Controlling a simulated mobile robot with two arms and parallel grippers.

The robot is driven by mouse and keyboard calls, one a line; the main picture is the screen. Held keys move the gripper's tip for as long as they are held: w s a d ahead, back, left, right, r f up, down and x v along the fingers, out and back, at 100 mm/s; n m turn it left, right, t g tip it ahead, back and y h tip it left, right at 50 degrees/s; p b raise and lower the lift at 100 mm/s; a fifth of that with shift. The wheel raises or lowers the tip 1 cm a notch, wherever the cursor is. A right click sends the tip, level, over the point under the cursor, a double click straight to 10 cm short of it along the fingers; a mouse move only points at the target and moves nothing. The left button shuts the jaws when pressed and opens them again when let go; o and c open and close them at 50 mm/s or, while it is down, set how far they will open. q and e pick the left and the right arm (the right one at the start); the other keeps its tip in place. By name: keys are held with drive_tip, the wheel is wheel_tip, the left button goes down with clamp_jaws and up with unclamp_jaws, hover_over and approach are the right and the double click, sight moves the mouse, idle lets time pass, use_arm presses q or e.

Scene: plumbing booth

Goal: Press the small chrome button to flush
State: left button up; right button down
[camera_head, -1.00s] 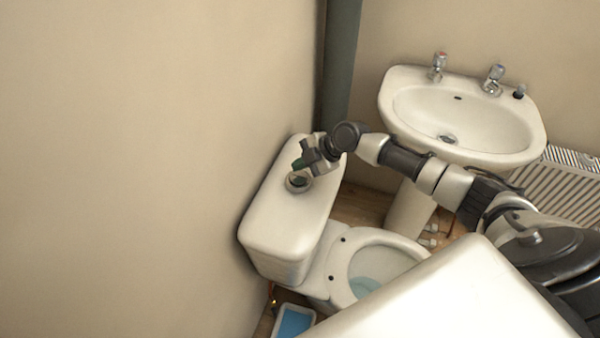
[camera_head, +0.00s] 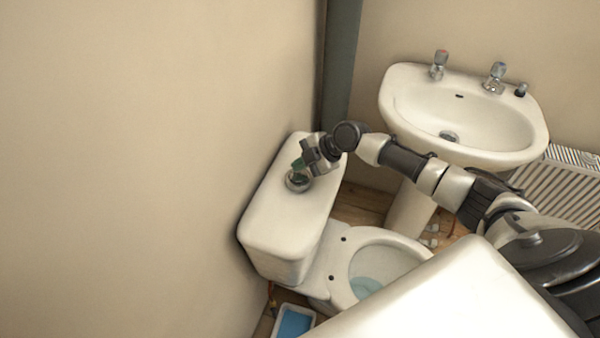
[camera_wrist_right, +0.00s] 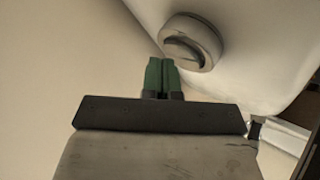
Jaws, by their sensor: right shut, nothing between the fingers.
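The chrome button (camera_head: 297,181) is a round fitting on top of the white toilet cistern (camera_head: 285,222). It also shows in the right wrist view (camera_wrist_right: 188,45), as a round ring with a split disc inside, on the cistern lid (camera_wrist_right: 262,45). My right gripper (camera_head: 298,166) is at the button in the head view, its green fingertips over the far side of the ring. In the right wrist view the green fingers (camera_wrist_right: 161,64) are together and empty, their tips close to the ring's lower left edge. I cannot tell whether they touch it. My left gripper is not in view.
The toilet bowl (camera_head: 375,265) is in front of the cistern. A washbasin (camera_head: 460,115) with taps stands behind my right arm, with a radiator (camera_head: 565,185) to its right. A blue tray (camera_head: 294,321) lies on the floor. The wall is close on the cistern's left.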

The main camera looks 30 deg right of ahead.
sight(300, 173)
drive_tip(key=shift+f+b, duration=0.55)
drive_tip(key=shift+b, duration=0.1)
idle(0.8)
drive_tip(key=shift+r, duration=0.15)
drive_tip(key=shift+r+p, duration=0.5)
drive_tip(key=shift+r, duration=0.35)
drive_tip(key=shift+r+p, duration=1.5)
drive_tip(key=shift+r, duration=1.05)
drive_tip(key=shift+f, duration=0.1)
